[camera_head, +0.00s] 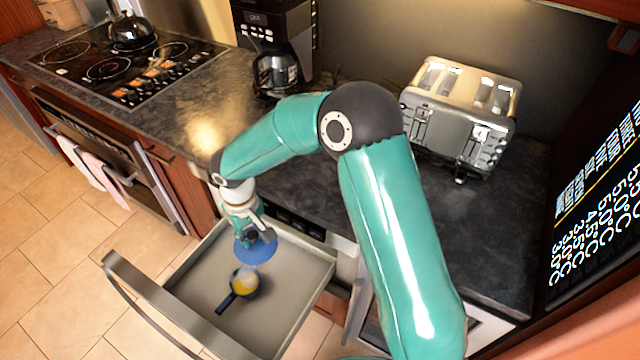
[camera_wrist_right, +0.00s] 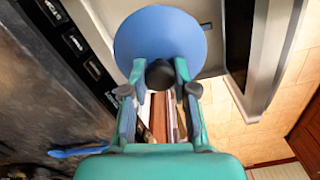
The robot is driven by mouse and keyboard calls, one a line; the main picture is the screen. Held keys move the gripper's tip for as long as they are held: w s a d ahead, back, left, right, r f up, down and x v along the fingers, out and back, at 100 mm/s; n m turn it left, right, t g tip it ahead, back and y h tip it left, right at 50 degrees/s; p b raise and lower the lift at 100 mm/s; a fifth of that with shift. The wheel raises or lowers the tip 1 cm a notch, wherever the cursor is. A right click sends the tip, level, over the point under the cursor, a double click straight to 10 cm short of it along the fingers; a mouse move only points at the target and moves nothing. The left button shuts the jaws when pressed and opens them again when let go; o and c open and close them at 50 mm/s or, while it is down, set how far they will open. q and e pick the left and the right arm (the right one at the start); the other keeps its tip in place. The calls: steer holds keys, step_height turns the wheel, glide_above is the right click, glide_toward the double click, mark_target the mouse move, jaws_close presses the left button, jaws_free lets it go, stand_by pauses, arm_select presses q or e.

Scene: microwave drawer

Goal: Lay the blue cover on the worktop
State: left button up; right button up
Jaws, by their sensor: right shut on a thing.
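The blue cover (camera_head: 262,254) is a round disc with a dark knob. My right gripper (camera_head: 254,236) is shut on its knob and holds it above the open drawer. In the right wrist view, the cover (camera_wrist_right: 160,32) lies beyond my fingertips (camera_wrist_right: 160,76), with the black knob between them. The dark worktop (camera_head: 300,187) runs behind the drawer. My left gripper is out of view.
A toaster (camera_head: 455,120) and a coffee maker (camera_head: 280,60) stand at the back of the worktop. A hob with a kettle (camera_head: 130,30) is at the left. Worktop between coffee maker and toaster is partly hidden by my arm. A blue strip (camera_wrist_right: 78,151) shows at lower left in the wrist view.

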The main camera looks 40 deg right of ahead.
steer(key=shift+w+d+r, duration=0.1)
steer(key=shift+w+d, duration=0.1)
steer(key=shift+d, duration=0.25)
steer(key=w+d+r+n+b, duration=0.3)
steer(key=w+d+r+n, duration=0.3)
steer(key=d+r+n, duration=0.55)
steer(key=s+d+r+n+b, duration=0.3)
steer(key=s+d+r+n, duration=0.1)
steer(key=d+r+n, duration=0.6)
steer(key=shift+m, duration=0.25)
steer(key=shift+s+d+f+b, duration=0.2)
steer(key=shift+f+b, duration=0.7)
steer(key=shift+f, duration=2.45)
steer(key=shift+d+f+b, duration=0.35)
steer(key=shift+f+b, duration=0.55)
steer(key=shift+f, duration=2.4)
steer(key=shift+s+d+f+b, duration=0.2)
steer(key=shift+f+b, duration=0.7)
steer(key=shift+f, duration=2.45)
steer(key=shift+w, duration=0.1)
